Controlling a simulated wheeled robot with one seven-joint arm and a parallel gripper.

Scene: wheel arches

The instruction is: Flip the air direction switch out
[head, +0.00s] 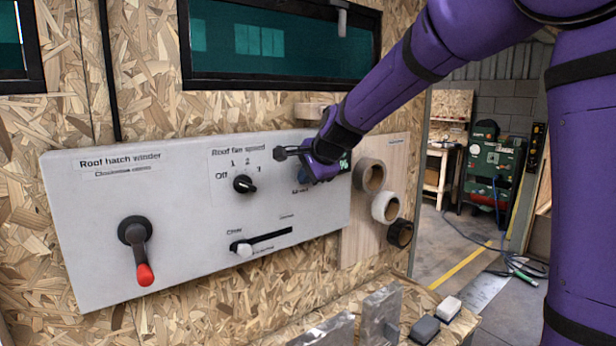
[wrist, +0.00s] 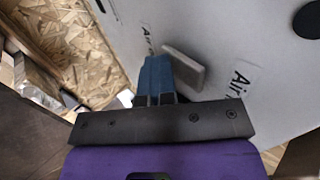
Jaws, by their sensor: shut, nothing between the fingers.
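My gripper (head: 302,180) is at the right part of the white control panel in the head view, close to its face. Its blue fingers (wrist: 157,78) are shut together and empty in the wrist view. The air direction switch is a light grey flat paddle (wrist: 185,68) just right of the fingertips in the wrist view, between two labels starting "Air". It looks tilted from the panel face. I cannot tell whether the fingers touch it. In the head view the switch is hidden behind my gripper.
The panel (head: 190,265) also carries a red-tipped crank (head: 140,255), a black fan knob (head: 244,184) and a slider with a white knob (head: 243,249). Tape rolls (head: 385,206) hang to the right. A window (head: 270,42) is above, and a ledge with blocks (head: 425,329) below.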

